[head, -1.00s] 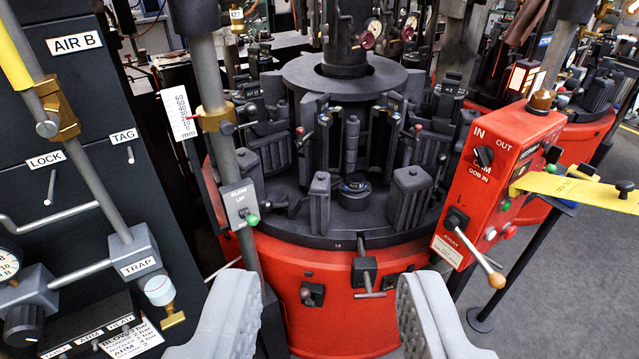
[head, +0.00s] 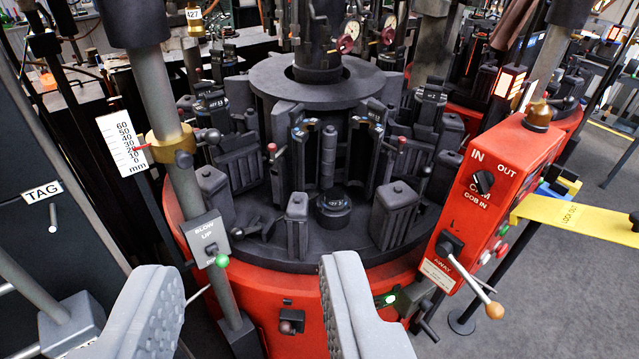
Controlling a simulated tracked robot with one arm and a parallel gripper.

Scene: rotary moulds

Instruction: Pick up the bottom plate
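A small round dark disc with a bluish-marked top, which looks like the bottom plate (head: 333,207), sits on the dark round mould table (head: 262,243). It lies in front of the open mould halves, with one half (head: 300,165) to its left and one (head: 365,160) to its right. A dark vertical rod (head: 328,155) stands behind it. My gripper (head: 250,275) shows as two grey padded fingers, wide apart with nothing between them. The fingers are nearer to me and lower in the picture than the disc, and apart from it.
A small dark block (head: 297,220) stands left of the disc; a larger ribbed block (head: 396,215) stands right. A red control box (head: 497,190) with a lever is at right. A grey post (head: 165,100) with a blow switch box (head: 207,240) is at left. A central column rises behind.

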